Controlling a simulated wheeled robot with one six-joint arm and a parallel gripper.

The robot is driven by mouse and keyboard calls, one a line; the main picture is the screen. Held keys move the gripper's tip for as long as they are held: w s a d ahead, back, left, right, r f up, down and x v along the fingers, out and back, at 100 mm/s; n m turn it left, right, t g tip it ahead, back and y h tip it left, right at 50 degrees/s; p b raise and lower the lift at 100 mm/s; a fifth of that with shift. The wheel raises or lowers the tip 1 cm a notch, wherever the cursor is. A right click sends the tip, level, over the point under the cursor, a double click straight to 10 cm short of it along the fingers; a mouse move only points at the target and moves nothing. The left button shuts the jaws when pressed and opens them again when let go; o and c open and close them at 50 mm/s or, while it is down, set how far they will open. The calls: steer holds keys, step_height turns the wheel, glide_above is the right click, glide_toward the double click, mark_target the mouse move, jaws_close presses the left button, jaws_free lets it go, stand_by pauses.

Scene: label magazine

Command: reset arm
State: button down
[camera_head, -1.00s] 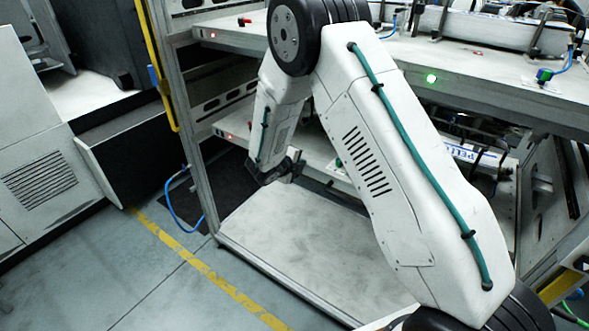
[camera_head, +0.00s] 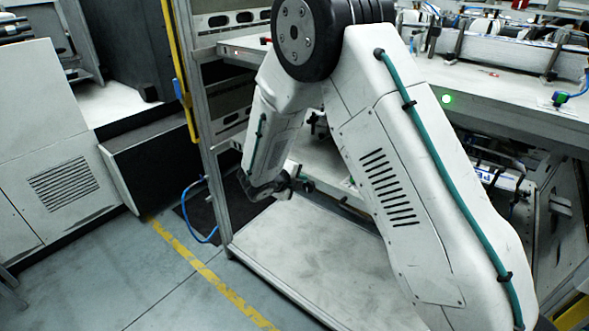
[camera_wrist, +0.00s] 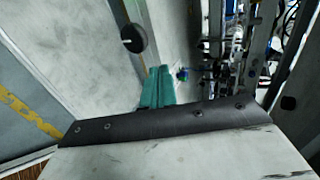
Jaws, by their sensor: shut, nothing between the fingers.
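My white arm, with a teal cable along it, crosses the middle of the head view. Its dark end with my gripper (camera_head: 274,188) hangs low in front of the shelf rack, above the bottom board. The fingers are too small to make out there. In the wrist view two teal fingers of my gripper (camera_wrist: 157,87) lie side by side, shut, with nothing visible between them. A pale surface with a dark bolted band fills the bottom of that view.
A metal rack has an upper shelf (camera_head: 500,100) with machinery and a bottom board (camera_head: 315,265). A yellow post (camera_head: 181,70) stands at the rack's left. A grey cabinet (camera_head: 60,180) stands further left. Floor (camera_head: 130,275) with a yellow line is open between them.

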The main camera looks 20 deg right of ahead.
steer(key=s+d+r+m+g+y, duration=0.1)
steer(key=s+d+r+m+g, duration=0.3)
steer(key=s+m, duration=0.65)
steer(key=s+d+r+m+g, duration=0.1)
steer(key=s+r+m+g, duration=0.35)
steer(key=s+m, duration=0.65)
steer(key=s+a+r+m+t+y, duration=0.1)
steer(key=s+r+m+y, duration=0.3)
steer(key=s+r+m, duration=0.4)
steer(key=s+r+m+t+y, duration=0.2)
steer(key=s+r+m+y, duration=0.2)
steer(key=s+r+m, duration=0.4)
steer(key=shift+s+a+m+y, duration=0.4)
steer(key=shift+s+m, duration=1.8)
steer(key=shift+m, duration=0.55)
steer(key=shift+r, duration=0.1)
